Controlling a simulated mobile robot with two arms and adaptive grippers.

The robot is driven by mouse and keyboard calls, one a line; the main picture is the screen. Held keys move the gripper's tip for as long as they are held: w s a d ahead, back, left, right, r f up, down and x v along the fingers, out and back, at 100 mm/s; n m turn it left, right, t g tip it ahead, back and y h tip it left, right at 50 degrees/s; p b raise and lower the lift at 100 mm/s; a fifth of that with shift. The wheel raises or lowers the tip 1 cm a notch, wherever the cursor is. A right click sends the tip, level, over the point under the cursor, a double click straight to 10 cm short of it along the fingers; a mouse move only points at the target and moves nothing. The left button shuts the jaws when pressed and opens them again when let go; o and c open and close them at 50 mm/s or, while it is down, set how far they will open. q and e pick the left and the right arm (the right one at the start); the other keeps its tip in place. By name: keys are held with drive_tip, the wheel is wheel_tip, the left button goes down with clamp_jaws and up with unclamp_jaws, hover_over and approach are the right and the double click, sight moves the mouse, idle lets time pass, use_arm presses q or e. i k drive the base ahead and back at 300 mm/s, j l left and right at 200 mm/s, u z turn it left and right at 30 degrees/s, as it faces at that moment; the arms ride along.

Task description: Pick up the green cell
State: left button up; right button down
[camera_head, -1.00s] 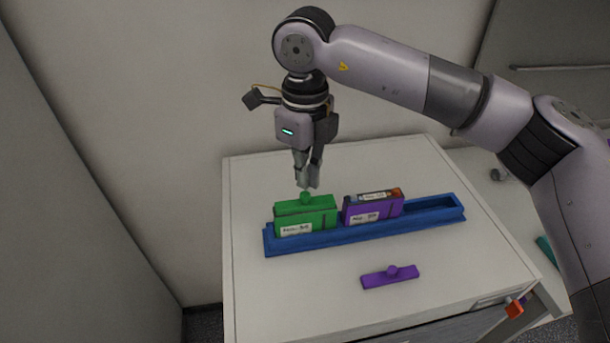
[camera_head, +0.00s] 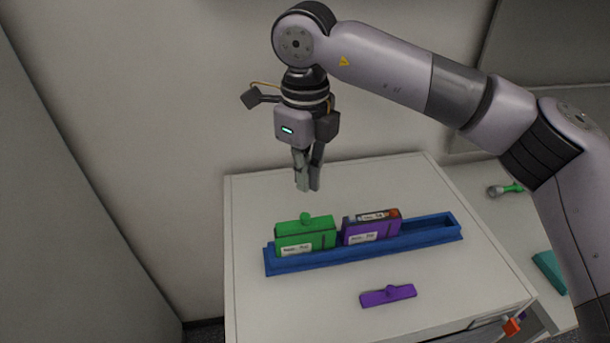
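The green cell (camera_head: 306,236) stands upright at the left end of the blue tray (camera_head: 420,238), with a green knob on top and a white label on its front. My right gripper (camera_head: 308,187) hangs pointing down above the green cell, with a gap between its fingertips and the knob. Its fingers are close together and hold nothing that I can see; whether they are fully shut is unclear. My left gripper is not in view.
A purple cell (camera_head: 371,228) with an open top stands beside the green one in the tray. A purple lid (camera_head: 388,296) lies on the cabinet top (camera_head: 290,310) in front. A teal object (camera_head: 549,272) and a green-handled item (camera_head: 511,188) lie on the lower surface at right.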

sight(318, 240)
drive_tip(key=k, duration=1.5)
